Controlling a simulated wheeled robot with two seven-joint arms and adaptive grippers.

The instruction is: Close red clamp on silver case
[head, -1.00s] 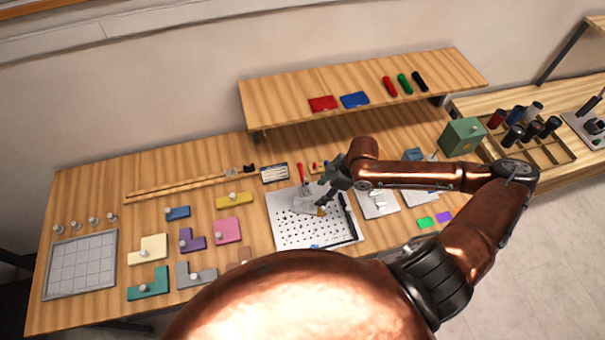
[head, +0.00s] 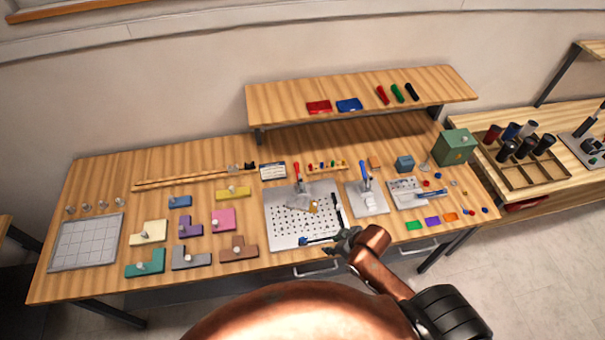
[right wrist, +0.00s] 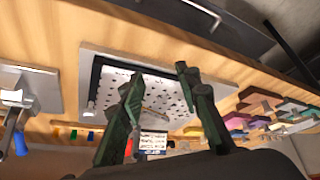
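The red clamp (head: 297,172) is at the back edge of the perforated plate (head: 285,235) in the head view. Its red handle points up and away from the plate. The silver case (head: 301,201) lies on the plate, just in front of the clamp. My right gripper (head: 345,238) is over the front edge of the plate, apart from the clamp and the case. In the right wrist view my right gripper (right wrist: 158,82) has its fingers spread with nothing held, and the plate (right wrist: 215,72) lies beyond them. My left gripper is not in view.
A blue-handled clamp (head: 364,170) stands on a grey plate (head: 370,209) to the right. A black bar (head: 337,208) lies along the perforated plate's right edge. Coloured blocks with knobs, such as a pink one (head: 223,220), fill the left. The shelf (head: 290,86) overhangs the back.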

